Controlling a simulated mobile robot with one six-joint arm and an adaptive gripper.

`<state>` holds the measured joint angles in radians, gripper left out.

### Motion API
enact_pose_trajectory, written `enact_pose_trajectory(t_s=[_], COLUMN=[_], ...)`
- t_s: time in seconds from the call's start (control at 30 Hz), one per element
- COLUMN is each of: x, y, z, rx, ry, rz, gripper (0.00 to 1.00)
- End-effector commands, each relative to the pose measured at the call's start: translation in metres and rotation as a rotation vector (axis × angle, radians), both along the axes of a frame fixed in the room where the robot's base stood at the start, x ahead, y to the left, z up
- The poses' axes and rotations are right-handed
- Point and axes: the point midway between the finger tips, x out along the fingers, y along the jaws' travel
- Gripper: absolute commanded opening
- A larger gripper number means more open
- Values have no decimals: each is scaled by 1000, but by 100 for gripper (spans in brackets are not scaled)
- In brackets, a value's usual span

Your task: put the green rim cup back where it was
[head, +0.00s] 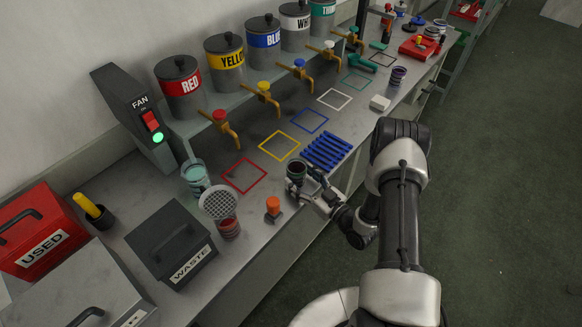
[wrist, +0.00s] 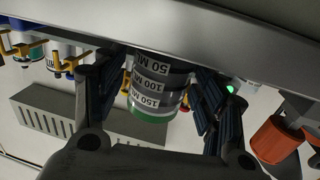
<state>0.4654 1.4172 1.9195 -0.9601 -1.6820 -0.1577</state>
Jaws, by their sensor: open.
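The green rim cup (wrist: 157,92) appears upside down in the wrist view, with its green rim low in the picture and ML marks on its side. It is between the two fingers of my gripper (wrist: 152,112), which are open with a finger on each side; whether they touch it I cannot tell. In the head view the cup (head: 296,171) seems to stand upright on the bench near the front edge, dark inside. My gripper (head: 306,181) reaches it from the front right. Its base is partly hidden there.
An orange-topped item (head: 273,206) stands close left of the cup, and a blue ribbed rack (head: 327,151) lies to its right. Behind are a red outline (head: 243,175) and a yellow outline (head: 279,145), both empty.

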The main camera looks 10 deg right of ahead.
Motion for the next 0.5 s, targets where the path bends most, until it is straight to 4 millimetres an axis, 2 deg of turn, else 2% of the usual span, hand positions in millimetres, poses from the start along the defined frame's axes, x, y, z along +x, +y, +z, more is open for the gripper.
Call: enact_pose_trajectory(t_s=[0.1,0.2,0.33,0.5], x=[-21,-34,-44,-47], y=[-13,-20,-24,-25], z=[1,1,0,0], rx=[2,1,0,0], ry=[1,0,-1,-1], rz=[-5,-4,-2,0], gripper=[64,64,64,64])
